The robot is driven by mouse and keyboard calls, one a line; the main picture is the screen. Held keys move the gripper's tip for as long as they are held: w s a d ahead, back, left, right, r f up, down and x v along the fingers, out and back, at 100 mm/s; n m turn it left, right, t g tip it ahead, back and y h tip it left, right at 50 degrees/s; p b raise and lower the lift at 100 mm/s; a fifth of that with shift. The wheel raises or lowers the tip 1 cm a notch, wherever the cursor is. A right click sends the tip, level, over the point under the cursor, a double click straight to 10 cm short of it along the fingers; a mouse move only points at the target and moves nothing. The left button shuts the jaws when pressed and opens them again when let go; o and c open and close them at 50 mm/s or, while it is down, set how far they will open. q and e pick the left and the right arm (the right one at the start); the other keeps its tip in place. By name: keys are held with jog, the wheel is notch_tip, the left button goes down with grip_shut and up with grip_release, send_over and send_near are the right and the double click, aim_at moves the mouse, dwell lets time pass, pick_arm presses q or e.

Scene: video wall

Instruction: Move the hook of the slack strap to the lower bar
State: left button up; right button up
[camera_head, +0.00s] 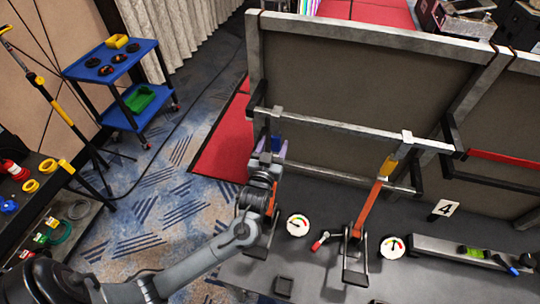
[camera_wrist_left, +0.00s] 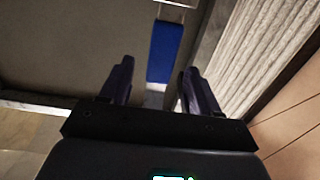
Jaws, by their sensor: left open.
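My left gripper (camera_head: 269,147) is open, fingers up, in front of the left strap. That strap's blue part (camera_wrist_left: 165,52) shows beyond and between the two fingers in the left wrist view; contact is not visible. A metal hook (camera_head: 278,112) sits above it on the upper bar (camera_head: 340,127). The lower bar (camera_head: 340,177) runs below, partly behind my gripper. To the right, an orange strap (camera_head: 367,210) with a yellow upper end (camera_head: 389,166) runs taut from a ratchet (camera_head: 355,262) to a hook (camera_head: 407,136) on the upper bar. My right gripper is not in view.
Two round gauges (camera_head: 298,224) (camera_head: 393,247) and a red-handled tool (camera_head: 320,241) lie on the dark bench. A grey panel (camera_head: 350,80) stands behind the bars. A level (camera_head: 473,252) and a number 4 card (camera_head: 445,208) are at right. A blue cart (camera_head: 115,62) stands left.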

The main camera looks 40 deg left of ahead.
aim_at(275, 141)
pick_arm(q)
jog(key=shift+x, duration=2.5)
jog(key=c, duration=1.1)
jog(key=o, duration=0.5)
jog(key=c, duration=0.4)
jog(key=shift+r+p, duration=0.1)
jog(key=shift+p, duration=0.2)
jog(key=shift+r, duration=0.1)
jog(key=shift+r+p, duration=1.4)
jog(key=shift+p, duration=0.2)
